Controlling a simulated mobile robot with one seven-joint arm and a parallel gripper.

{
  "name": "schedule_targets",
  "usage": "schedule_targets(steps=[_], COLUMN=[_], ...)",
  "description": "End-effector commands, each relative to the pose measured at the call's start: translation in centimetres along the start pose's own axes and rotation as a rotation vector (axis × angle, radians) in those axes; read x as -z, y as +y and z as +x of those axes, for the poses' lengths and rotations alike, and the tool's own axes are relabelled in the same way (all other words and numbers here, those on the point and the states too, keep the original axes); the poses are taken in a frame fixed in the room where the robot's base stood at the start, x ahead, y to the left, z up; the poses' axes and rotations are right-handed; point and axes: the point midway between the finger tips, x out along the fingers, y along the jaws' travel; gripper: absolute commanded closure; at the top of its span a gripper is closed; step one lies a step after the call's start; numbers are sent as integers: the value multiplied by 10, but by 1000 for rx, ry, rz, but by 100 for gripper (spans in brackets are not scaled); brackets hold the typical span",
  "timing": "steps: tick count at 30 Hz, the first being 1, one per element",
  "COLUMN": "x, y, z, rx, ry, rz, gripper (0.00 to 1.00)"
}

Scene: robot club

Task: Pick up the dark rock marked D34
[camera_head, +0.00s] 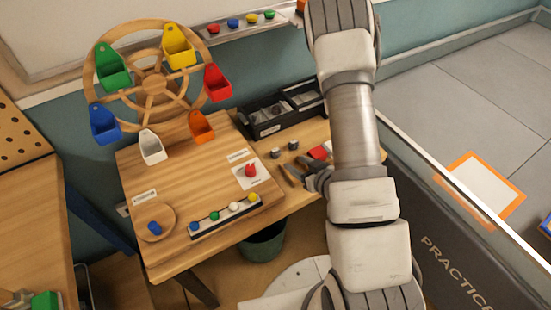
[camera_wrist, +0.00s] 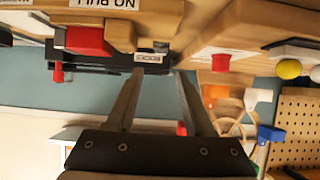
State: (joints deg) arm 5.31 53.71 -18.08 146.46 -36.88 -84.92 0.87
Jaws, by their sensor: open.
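Two small dark pieces, one (camera_head: 275,153) and one (camera_head: 293,145), stand on the wooden table in front of the black tray in the head view. They may be rocks, but no D34 mark can be read on either. The black tray (camera_head: 262,131) holds more dark pieces, too small to tell apart. In the wrist view its front label (camera_wrist: 152,57) seems to read ROCKS. My gripper (camera_wrist: 161,73) is open, with nothing between its fingers. Its tips appear just in front of the tray's label in that view. In the head view my arm partly hides this area.
A red block (camera_head: 318,152) lies near my gripper; it also shows in the wrist view (camera_wrist: 88,40). A wooden wheel (camera_head: 155,85) with coloured buckets stands left of the tray. A raised wooden board (camera_head: 180,180) carries coloured pieces. A dark bin (camera_head: 262,245) stands below the table.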

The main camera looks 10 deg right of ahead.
Motion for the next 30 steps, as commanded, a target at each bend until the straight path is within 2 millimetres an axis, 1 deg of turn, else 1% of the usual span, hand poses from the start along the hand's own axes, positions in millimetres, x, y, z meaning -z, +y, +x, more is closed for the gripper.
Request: schedule_targets(steps=[1,9,26,30], x=[-4,-4,-3,-1], y=[0,0,0,0], z=[7,27,51,67], rx=[1,1,0,2], ry=[3,3,2,-1], rz=[-4,-4,-2,-2], gripper=[48,48,48,48])
